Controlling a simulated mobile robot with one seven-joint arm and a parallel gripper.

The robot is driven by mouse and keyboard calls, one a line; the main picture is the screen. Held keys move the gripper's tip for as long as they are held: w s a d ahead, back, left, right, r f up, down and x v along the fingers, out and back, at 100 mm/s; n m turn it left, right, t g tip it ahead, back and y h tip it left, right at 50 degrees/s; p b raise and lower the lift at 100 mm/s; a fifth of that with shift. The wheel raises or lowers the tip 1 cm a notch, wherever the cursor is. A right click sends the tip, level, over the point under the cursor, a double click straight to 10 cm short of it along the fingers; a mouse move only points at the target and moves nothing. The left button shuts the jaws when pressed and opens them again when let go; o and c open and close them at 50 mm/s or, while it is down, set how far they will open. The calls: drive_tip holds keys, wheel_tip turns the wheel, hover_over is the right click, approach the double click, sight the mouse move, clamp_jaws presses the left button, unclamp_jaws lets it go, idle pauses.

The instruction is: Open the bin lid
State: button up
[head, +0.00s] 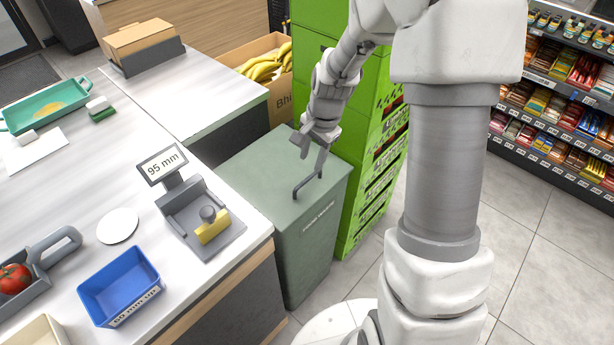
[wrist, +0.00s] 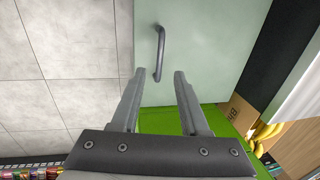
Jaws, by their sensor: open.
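The grey-green bin (head: 316,245) stands at the end of the counter. Its lid (head: 262,172) lies flat and closed, with a dark bar handle (head: 309,184) on top near the right edge. My gripper (head: 314,160) is above the lid, close to the handle. In the wrist view the handle (wrist: 159,52) is ahead of the fingertips, roughly in line with the gap between them, on the pale lid (wrist: 205,50). My gripper (wrist: 157,73) is open with nothing between its fingers. I cannot tell the exact height between fingertips and handle.
A green stack of crates (head: 372,165) stands right behind the bin. A box of bananas (head: 268,72) is at the back. The counter (head: 75,265) to the left carries a blue tray (head: 121,287) and a measuring device (head: 201,217). Tiled floor (head: 535,240) is free at right.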

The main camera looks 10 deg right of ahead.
sight(306, 180)
drive_tip(key=f, duration=0.2)
drive_tip(key=w+f, duration=0.1)
drive_tip(key=f, duration=0.2)
drive_tip(key=a+f+b, duration=0.1)
drive_tip(key=f, duration=0.2)
drive_tip(key=shift+w, duration=0.2)
clamp_jaws()
idle(1.1)
